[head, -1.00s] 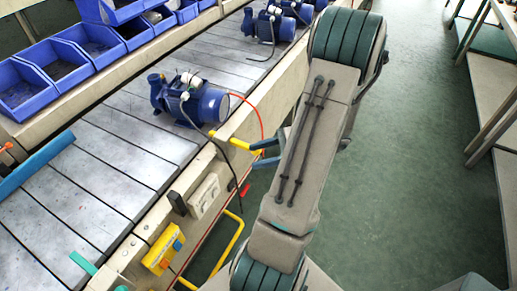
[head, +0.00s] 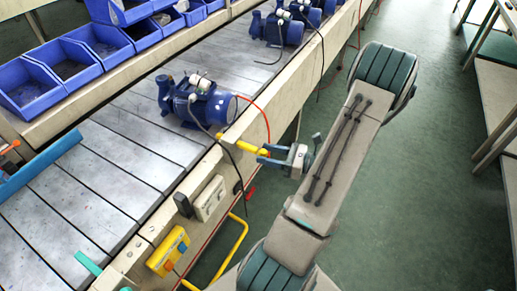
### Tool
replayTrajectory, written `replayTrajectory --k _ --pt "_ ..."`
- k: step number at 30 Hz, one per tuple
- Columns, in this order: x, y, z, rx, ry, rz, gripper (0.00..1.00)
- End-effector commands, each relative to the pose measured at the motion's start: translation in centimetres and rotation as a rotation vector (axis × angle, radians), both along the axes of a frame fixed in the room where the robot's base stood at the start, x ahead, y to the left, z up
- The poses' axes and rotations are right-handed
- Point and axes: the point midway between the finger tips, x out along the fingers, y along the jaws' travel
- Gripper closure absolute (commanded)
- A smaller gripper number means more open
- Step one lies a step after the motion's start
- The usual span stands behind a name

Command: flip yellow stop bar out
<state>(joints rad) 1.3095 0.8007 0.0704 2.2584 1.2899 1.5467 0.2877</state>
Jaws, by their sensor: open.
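The yellow stop bar (head: 251,146) is a short bar at the conveyor's near edge, beside the blue pump (head: 200,102). It lies roughly along the edge, its right end toward the aisle. My gripper (head: 268,155) is open, with blue-grey fingers pointing left at the bar's right end. The bar's tip appears to lie between or just before the fingertips; I cannot tell whether they touch. My arm comes from the lower right and bends back to the gripper.
A red hose and a dark cable hang from the pump close to the gripper. A yellow control box (head: 168,250) and a yellow tube loop (head: 238,243) are on the conveyor's side. Blue bins (head: 65,60) line the far side. The green floor (head: 440,180) at right is clear.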

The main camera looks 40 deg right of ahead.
Motion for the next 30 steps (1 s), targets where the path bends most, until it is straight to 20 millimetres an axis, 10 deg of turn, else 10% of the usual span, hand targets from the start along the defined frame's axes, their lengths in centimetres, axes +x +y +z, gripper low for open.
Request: replayTrajectory --k 19,24,30 --pt "3.4 2.3 0.0 0.000 0.001 0.001 0.50" --pt "3.4 2.3 0.0 0.000 0.001 0.001 0.97" --pt "2.8 2.0 0.0 0.000 0.001 0.001 1.00"
